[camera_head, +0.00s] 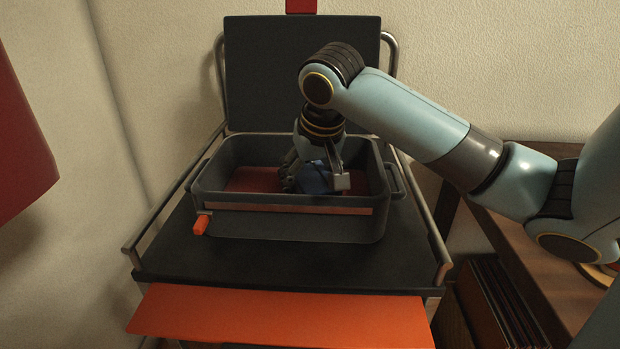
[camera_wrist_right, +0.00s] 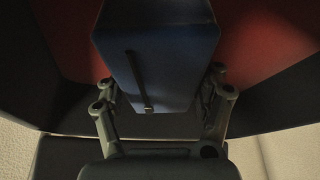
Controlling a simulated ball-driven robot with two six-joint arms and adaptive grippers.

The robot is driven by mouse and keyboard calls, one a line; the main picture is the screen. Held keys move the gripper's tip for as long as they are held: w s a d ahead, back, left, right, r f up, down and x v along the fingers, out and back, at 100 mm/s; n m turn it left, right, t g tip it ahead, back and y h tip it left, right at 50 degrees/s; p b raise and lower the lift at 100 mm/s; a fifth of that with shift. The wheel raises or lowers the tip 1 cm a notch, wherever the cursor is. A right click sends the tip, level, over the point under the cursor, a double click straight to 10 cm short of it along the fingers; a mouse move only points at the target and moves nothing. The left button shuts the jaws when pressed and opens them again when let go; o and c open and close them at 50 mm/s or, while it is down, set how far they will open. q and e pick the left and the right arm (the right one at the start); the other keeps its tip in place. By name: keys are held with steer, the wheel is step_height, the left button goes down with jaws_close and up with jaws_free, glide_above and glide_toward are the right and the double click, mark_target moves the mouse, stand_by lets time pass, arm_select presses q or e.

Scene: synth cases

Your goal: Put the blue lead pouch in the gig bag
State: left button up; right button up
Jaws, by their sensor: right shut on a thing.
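The gig bag (camera_head: 291,226) is a dark grey open case with a red lining and its lid standing up behind it. It sits on a black-topped cart. My right gripper (camera_head: 316,181) reaches down inside the case and is shut on the blue lead pouch (camera_head: 314,178). The pouch is partly hidden by the fingers. In the right wrist view the pouch (camera_wrist_right: 156,60) is a blue block with a dark strip, between the fingers (camera_wrist_right: 160,105), with red lining behind it. I cannot tell whether the pouch touches the case floor. My left gripper is not in view.
The cart (camera_head: 270,262) has metal side rails, and an orange panel (camera_head: 280,316) juts out at its front. A brown wooden shelf (camera_head: 520,250) with upright flat items stands at the right. A dark red shape hangs at the left edge. Bare cart top lies in front of the case.

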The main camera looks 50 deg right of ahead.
steer(key=o, duration=1.3)
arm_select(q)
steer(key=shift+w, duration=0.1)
arm_select(e)
steer(key=p+v, duration=0.4)
steer(key=v, duration=0.7)
steer(key=shift+r, duration=0.15)
steer(key=shift+s+r, duration=0.15)
steer(key=shift+r, duration=0.25)
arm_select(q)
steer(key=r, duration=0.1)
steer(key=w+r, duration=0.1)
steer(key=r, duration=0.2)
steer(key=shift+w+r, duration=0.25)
arm_select(e)
steer(key=shift+a+f, duration=0.1)
